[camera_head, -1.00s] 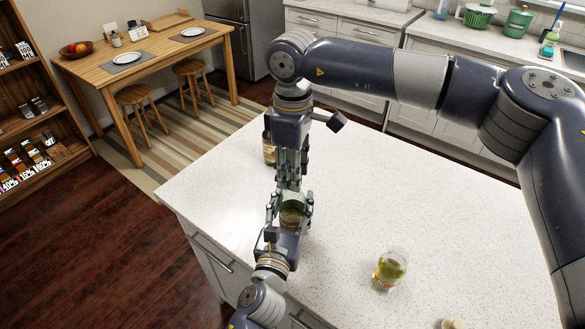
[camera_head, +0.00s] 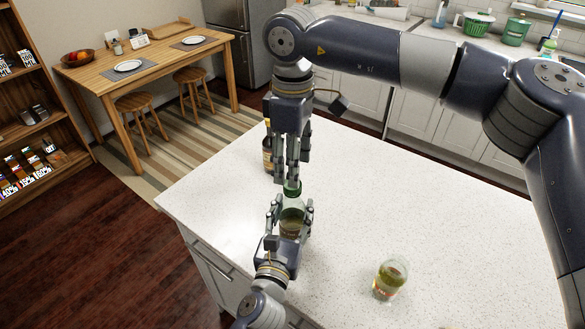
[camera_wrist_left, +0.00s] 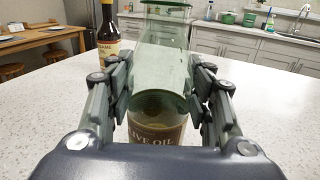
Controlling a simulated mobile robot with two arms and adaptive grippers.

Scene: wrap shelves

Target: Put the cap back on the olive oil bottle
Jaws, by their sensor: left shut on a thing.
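The olive oil bottle (camera_head: 292,222) is clear green glass with yellowish oil low inside. It stands upright over the counter. My left gripper (camera_head: 290,220) is shut around its body from the near side. In the left wrist view the bottle (camera_wrist_left: 160,75) fills the space between my left fingers (camera_wrist_left: 160,95), its label partly visible and its top cut off. A green cap (camera_head: 293,188) shows at the bottle's top. It looks in line with the neck, but how firmly it sits is not visible. My right gripper (camera_head: 292,175) points down just above the cap; its grip is unclear.
A dark sauce bottle (camera_head: 268,152) stands behind the right gripper, and in the left wrist view (camera_wrist_left: 108,45) on the left. A glass jar (camera_head: 389,280) stands on the counter at right front. The white speckled counter (camera_head: 440,210) is clear between and beyond them.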

